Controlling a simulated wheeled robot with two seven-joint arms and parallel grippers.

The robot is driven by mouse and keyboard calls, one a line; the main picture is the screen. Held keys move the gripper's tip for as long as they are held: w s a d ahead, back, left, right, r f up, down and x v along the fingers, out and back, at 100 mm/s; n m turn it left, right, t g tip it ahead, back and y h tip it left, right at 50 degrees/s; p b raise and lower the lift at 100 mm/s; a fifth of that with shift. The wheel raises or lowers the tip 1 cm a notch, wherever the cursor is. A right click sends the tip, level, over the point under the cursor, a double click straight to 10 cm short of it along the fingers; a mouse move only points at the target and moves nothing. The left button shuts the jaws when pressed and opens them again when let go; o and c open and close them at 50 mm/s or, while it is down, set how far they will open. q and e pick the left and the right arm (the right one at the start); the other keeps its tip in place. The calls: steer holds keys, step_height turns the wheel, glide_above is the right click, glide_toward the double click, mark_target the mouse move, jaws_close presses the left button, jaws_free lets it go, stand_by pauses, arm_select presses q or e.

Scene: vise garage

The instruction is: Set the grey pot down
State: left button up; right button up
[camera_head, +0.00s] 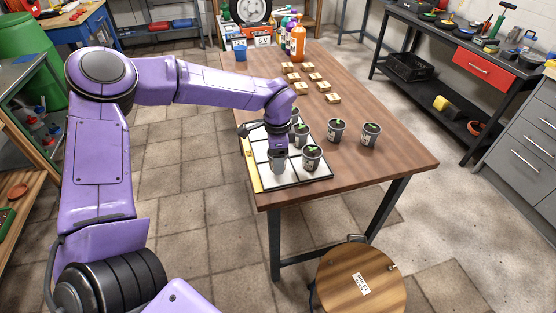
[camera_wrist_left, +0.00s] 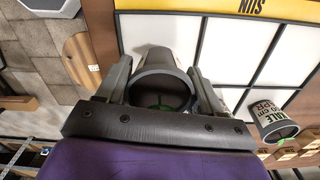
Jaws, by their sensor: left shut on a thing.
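My left gripper (camera_head: 279,153) is shut on a grey pot (camera_head: 279,164) over the near part of a white gridded tray (camera_head: 260,151) with a yellow edge strip. In the left wrist view the gripper's fingers (camera_wrist_left: 160,88) stand on both sides of the grey pot (camera_wrist_left: 151,60), whose dark rim faces the camera. Whether the pot's base touches the tray cannot be told. Another labelled pot with a green seedling (camera_head: 311,158) stands on the tray, just right of the held one. It also shows in the left wrist view (camera_wrist_left: 273,122). My right gripper is not in view.
Two seedling pots, one nearer (camera_head: 337,132) and one farther right (camera_head: 370,134), stand on the wooden table (camera_head: 385,165) right of the tray. More pots sit partly behind my arm. Small wooden blocks (camera_head: 314,76) and bottles (camera_head: 297,42) are farther back. A round stool (camera_head: 340,285) stands in front.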

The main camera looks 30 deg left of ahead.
arm_select(q)
steer(key=shift+w+f, duration=0.1)
steer(key=shift+f, duration=1.1)
steer(key=shift+f, duration=0.2)
steer(key=o, duration=1.1)
steer(key=shift+r, duration=0.1)
step_height(320, 180, up, 12)
steer(key=shift+r+b, duration=0.15)
steer(key=shift+b, duration=0.45)
